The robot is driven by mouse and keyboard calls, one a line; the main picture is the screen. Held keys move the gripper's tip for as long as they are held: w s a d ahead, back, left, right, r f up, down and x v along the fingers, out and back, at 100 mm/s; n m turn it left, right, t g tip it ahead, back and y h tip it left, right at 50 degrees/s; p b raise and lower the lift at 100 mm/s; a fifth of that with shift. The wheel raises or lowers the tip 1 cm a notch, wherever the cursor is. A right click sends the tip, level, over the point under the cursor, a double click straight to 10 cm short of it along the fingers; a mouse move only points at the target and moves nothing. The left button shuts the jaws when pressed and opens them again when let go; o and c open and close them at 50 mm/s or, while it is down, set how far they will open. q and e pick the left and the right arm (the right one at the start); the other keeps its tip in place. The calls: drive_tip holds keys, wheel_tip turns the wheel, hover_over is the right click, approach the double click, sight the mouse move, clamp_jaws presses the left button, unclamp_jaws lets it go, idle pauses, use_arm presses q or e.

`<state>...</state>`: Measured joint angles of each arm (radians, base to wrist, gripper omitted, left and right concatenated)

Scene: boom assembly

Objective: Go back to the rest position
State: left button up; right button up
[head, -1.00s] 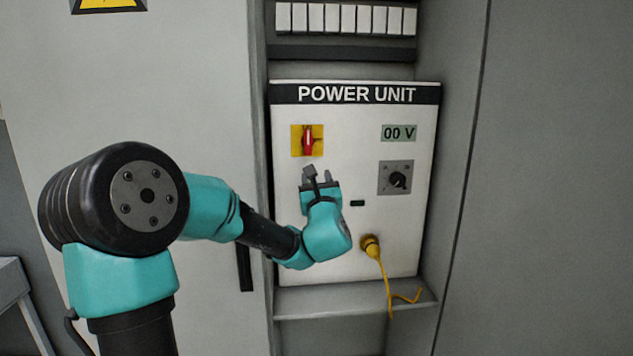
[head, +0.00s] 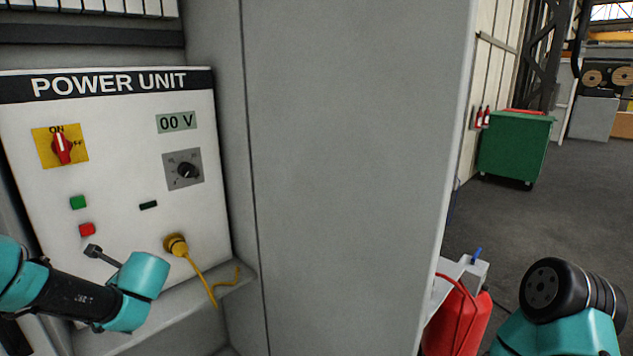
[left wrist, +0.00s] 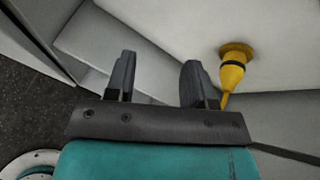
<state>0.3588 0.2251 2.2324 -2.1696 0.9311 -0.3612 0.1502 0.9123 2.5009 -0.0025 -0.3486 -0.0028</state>
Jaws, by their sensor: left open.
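My left gripper (head: 103,254) is in front of the lower part of the power unit (head: 120,120), below a green button (head: 78,202) and a red button (head: 87,229). In the left wrist view its two fingers (left wrist: 158,82) stand apart with nothing between them. The red switch (head: 62,148) on its yellow plate points up towards ON. The display (head: 177,122) reads 00 V, with a black knob (head: 187,170) below it. A yellow plug (head: 176,245) sits in the panel; it also shows in the left wrist view (left wrist: 232,74). My right gripper is out of view.
The grey cabinet wall (head: 350,180) stands right of the unit. Below the panel is a ledge (head: 240,281) with the yellow cable over it. A red container (head: 462,318) stands at lower right. A green bin (head: 515,148) stands farther back on open floor.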

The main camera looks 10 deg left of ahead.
use_arm(q)
drive_tip(key=s+d+f+n+g+h, duration=0.25)
drive_tip(key=d+f, duration=0.25)
drive_tip(key=f, duration=0.4)
drive_tip(key=s+d+f+n+g+h, duration=0.2)
drive_tip(key=d+f+h, duration=0.2)
drive_tip(key=d+f, duration=0.3)
drive_tip(key=s+d+f+n+g+h, duration=0.2)
drive_tip(key=d+f+h, duration=0.2)
drive_tip(key=f, duration=0.6)
drive_tip(key=s+d+f+n+h, duration=0.4)
drive_tip(key=s+d+f+n, duration=0.8)
drive_tip(key=d+f+n, duration=0.2)
drive_tip(key=shift+d+n+t, duration=0.45)
drive_tip(key=shift+d+n, duration=0.1)
drive_tip(key=shift+d, duration=0.05)
